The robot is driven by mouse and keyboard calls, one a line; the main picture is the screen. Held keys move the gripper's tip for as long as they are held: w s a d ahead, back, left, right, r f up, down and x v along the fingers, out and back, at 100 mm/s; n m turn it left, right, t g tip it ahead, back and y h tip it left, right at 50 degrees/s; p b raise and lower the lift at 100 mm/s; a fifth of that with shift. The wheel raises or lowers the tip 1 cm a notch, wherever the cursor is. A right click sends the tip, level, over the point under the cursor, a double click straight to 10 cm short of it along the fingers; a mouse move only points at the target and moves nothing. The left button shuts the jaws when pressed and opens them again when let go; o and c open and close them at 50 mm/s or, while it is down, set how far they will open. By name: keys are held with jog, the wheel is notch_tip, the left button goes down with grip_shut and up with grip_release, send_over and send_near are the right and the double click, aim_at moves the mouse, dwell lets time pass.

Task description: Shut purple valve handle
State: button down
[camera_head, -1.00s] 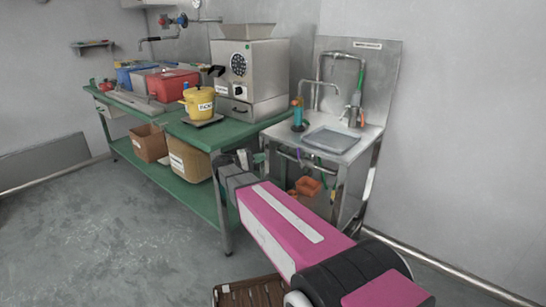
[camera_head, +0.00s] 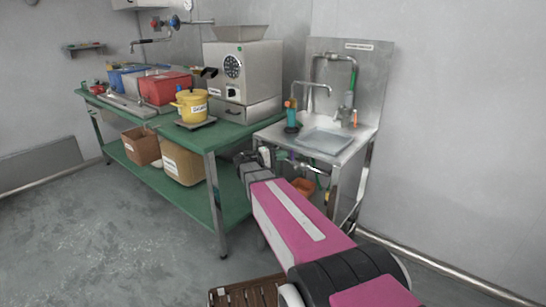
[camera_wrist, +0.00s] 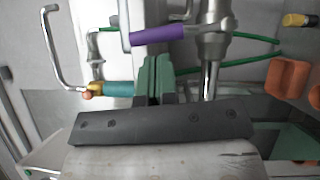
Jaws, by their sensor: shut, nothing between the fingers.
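The purple valve handle (camera_wrist: 157,36) shows in the wrist view as a lever lying roughly crosswise, just beyond my fingertips. It joins a metal pipe fitting (camera_wrist: 212,40) on its right. My gripper (camera_wrist: 152,68) has its green fingers shut together with nothing between them, a little below the handle in the picture. I cannot tell whether they touch it. In the head view my gripper (camera_head: 248,160) is at the front left of the steel sink (camera_head: 340,152), low under its rim.
The green workbench (camera_head: 222,142) stands left of the sink, with a grinder (camera_head: 240,68) and yellow pot (camera_head: 190,104) on it. The floor on the left is clear.

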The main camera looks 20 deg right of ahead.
aim_at(292, 155)
jog(key=shift+s+d, duration=0.35)
jog(key=shift+d, duration=0.05)
jog(key=shift+s+d+r+m, duration=0.35)
jog(key=shift+s+d+m, duration=0.2)
jog(key=shift+s, duration=0.2)
jog(key=shift+s, duration=0.1)
